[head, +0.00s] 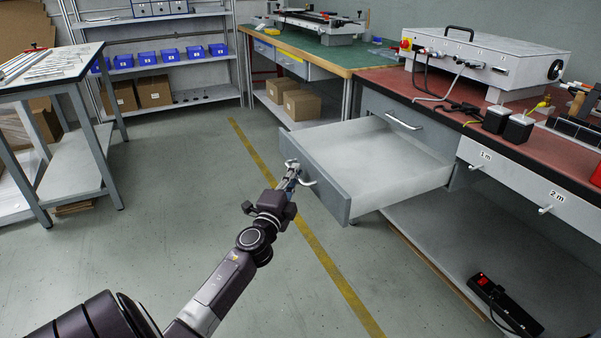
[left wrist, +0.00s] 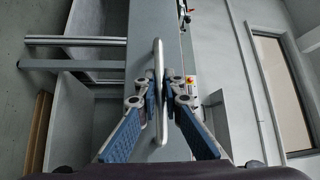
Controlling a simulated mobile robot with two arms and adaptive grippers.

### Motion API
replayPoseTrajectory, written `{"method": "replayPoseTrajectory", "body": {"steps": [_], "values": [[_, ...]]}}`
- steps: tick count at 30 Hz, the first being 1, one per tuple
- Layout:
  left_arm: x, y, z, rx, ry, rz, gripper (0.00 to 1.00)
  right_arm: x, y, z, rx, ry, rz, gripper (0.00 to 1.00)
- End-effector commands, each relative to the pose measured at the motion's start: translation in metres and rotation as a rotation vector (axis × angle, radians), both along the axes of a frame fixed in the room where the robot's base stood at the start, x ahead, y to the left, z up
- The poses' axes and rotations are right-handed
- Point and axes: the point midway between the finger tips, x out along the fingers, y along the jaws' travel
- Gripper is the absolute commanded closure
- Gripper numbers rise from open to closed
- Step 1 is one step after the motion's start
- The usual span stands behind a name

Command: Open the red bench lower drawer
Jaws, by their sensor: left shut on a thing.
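The red bench (head: 470,95) stands on the right. Its lower drawer (head: 375,155) is pulled far out, and its empty pale inside shows. The drawer's grey front (head: 333,195) faces my left arm. My left gripper (head: 293,174) is at the metal handle (head: 308,182) on that front, shut on it. In the left wrist view, the two blue-padded fingers (left wrist: 160,92) lie on either side of the handle bar (left wrist: 158,55), which runs upright in that picture. The upper drawer's handle (head: 403,121) shows above the open drawer, and that drawer is closed. My right gripper is out of view.
A green-topped bench (head: 310,48) stands behind the open drawer, with cardboard boxes (head: 300,104) on its lower shelf. A white-topped table (head: 45,70) is at the left. Open floor with a yellow line (head: 330,262) lies before the drawer. A black power strip (head: 505,305) lies below the bench.

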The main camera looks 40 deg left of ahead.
Motion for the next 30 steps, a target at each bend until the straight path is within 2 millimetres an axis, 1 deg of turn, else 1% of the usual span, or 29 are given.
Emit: {"method": "replayPoseTrajectory", "body": {"steps": [4,14,15,17,26,30], "values": [[-0.003,0.001,0.0,0.0,0.0,0.0,1.0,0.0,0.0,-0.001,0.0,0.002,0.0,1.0],[-0.003,0.001,0.0,0.0,0.0,0.0,1.0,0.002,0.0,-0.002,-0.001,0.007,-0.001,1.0],[-0.003,0.001,0.0,0.0,0.0,0.0,0.9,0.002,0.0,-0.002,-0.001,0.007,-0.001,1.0],[-0.003,0.001,0.0,0.0,0.0,0.0,0.85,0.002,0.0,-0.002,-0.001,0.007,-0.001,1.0],[-0.004,0.001,-0.001,-0.001,0.0,0.0,0.85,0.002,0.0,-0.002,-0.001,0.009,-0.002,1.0],[-0.015,-0.005,-0.003,-0.003,0.001,-0.001,0.85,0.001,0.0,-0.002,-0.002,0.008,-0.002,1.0]]}}
